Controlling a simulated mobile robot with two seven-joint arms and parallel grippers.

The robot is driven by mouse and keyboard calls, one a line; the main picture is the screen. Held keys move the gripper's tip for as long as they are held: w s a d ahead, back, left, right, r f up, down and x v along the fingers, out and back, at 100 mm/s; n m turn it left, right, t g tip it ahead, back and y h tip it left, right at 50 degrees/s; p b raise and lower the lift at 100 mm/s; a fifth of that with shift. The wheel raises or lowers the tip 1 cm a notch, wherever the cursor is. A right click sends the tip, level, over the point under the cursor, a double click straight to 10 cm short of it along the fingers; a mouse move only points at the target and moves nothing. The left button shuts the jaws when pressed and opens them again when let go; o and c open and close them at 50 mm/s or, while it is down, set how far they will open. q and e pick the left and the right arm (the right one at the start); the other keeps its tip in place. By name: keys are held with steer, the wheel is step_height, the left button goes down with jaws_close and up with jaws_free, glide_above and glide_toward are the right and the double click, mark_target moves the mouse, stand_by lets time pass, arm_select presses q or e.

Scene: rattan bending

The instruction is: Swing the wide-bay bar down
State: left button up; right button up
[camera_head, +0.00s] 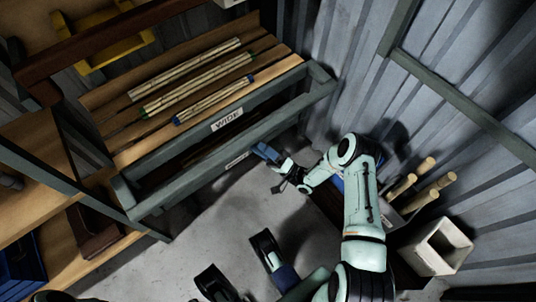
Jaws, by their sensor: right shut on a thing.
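The wide-bay bar (232,142) is a long grey-green rail across the front of the shelf, running from lower left to upper right. Behind it is a grey face with a white "WIDE" label (227,119). My right gripper (264,152), with blue fingertips, is at the bar's lower edge, right of its middle, and is shut on it. The jaws are small and dark here, so the contact is hard to see. The bar's end arms show at the far right and far left of the shelf. My left gripper is not in view.
Bundled rattan poles (195,80) lie on the wooden shelf behind the bar. A yellow holder (115,50) is at upper left. At right, wooden rods (425,185) stand near my right arm, beside a pale open box (437,246) and the corrugated wall. Grey floor below is mostly clear.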

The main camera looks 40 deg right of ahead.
steer(key=f, duration=0.1)
steer(key=d+f, duration=0.1)
steer(key=f, duration=0.1)
steer(key=s+d+f, duration=0.1)
steer(key=shift+f, duration=0.2)
stand_by(0.3)
stand_by(0.3)
arm_select(q)
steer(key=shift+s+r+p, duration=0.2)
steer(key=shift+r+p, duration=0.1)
steer(key=shift+p, duration=0.2)
arm_select(e)
steer(key=v, duration=1.3)
steer(key=shift+s, duration=0.2)
steer(key=shift+d+f, duration=0.1)
